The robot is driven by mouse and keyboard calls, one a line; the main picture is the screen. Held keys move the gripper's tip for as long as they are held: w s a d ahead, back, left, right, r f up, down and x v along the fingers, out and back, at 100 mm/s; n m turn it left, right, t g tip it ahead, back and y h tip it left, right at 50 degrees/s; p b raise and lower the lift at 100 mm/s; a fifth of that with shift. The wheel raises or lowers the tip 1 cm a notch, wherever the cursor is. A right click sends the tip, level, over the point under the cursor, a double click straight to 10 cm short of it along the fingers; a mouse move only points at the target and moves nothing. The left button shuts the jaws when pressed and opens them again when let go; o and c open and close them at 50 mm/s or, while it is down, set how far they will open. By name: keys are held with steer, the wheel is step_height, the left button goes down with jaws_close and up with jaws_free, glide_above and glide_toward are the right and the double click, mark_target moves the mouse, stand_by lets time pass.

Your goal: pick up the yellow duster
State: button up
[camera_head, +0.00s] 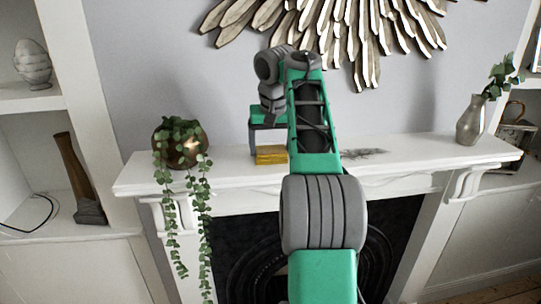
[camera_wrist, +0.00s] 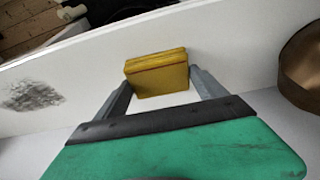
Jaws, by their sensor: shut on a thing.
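The yellow duster (camera_head: 270,154) is a small yellow block at the white mantelpiece, left of my green arm in the head view. In the wrist view the yellow duster (camera_wrist: 157,74) sits between the tips of my two grey fingers. My gripper (camera_wrist: 160,84) is shut on it, with a finger at each side. In the head view my gripper (camera_head: 268,145) is partly hidden by my own wrist and arm. I cannot tell whether the duster touches the mantelpiece or is just above it.
A dark smudge (camera_head: 364,153) marks the mantelpiece (camera_head: 420,150) right of my arm. A bronze pot with trailing ivy (camera_head: 181,150) stands to the left; a grey vase (camera_head: 470,122) stands at the right end. A metal sunburst decoration (camera_head: 345,30) hangs on the wall above.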

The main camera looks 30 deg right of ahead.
mark_target(271, 150)
step_height(271, 150, up, 10)
steer(key=p, duration=0.9)
steer(key=o, duration=0.8)
steer(key=c, duration=0.6)
steer(key=shift+c, duration=0.2)
